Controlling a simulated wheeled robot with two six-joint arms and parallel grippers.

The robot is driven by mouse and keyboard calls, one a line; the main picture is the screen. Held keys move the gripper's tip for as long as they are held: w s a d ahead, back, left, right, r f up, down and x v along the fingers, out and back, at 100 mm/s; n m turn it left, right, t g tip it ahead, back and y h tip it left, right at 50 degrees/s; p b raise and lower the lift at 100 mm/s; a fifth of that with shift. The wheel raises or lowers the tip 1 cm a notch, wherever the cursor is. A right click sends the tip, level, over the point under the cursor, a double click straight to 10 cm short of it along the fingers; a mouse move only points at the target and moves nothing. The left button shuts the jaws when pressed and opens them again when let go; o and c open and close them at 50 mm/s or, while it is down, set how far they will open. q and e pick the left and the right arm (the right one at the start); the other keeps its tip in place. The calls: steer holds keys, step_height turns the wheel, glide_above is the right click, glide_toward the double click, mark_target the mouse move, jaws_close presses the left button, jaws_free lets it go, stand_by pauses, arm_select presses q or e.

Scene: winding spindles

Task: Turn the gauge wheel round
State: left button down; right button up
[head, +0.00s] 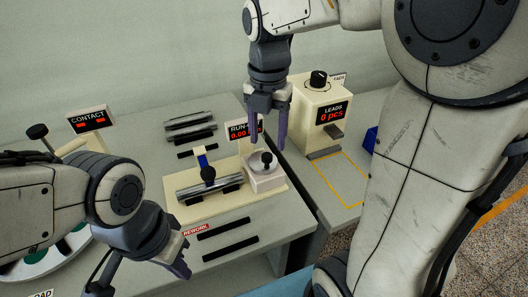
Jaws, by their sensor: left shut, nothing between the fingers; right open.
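The run-out gauge has a cream base (275,190) with a metal spindle (200,184) lying across dark rests. A blue arm with a black knob (208,174) stands over the spindle. At the base's right end, a pale block (264,180) carries a dark round wheel with a small knob (266,159). My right gripper (265,136) points down above this wheel, open, its purple fingers spread to either side. I cannot tell whether it touches the wheel. My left gripper (182,266) is shut and empty, low at the table's front, left of the REWORK label.
The RUN-OUT display (240,129) stands behind the wheel, partly hidden by my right gripper. The LEADS box (318,110) reads 0 pcs, at the right. A CONTACT display (88,119) stands at the left. Dark rests (230,248) lie in front; more rests with spindles (189,122) lie behind.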

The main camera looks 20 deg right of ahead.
mark_target(267, 155)
step_height(267, 155, down, 6)
steer(key=shift+r+b, duration=0.1)
steer(key=shift+b, duration=0.25)
jaws_close()
